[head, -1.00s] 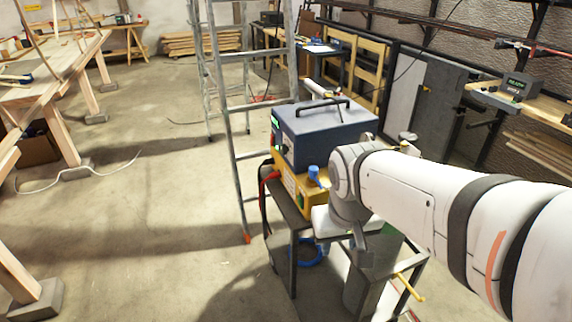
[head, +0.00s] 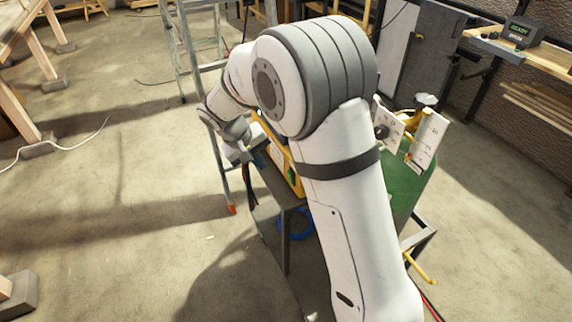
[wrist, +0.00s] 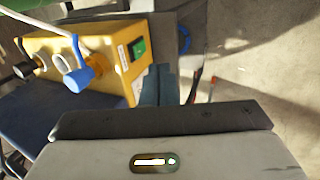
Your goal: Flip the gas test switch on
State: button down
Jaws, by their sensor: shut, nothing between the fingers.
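The yellow box (wrist: 95,62) fills the upper left of the wrist view.
A grey ladder (head: 218,165) stands close left of my gripper. A green gas cylinder (head: 408,190) with a gauge board stands right of my arm. A blue hose (head: 295,222) hangs below the box. The floor at left is mostly open.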

aim_at(290, 177)
jog(key=shift+w+a+f, duration=0.75)
jog(key=shift+w+f, duration=0.15)
jog(key=shift+w, duration=0.05)
jog(key=w+d+f+p, duration=0.1)
jog(key=w+d+f, duration=0.2)
jog(key=d+f, duration=0.4)
jog(key=shift+p+x, duration=0.4)
jog(key=shift+x, duration=0.4)
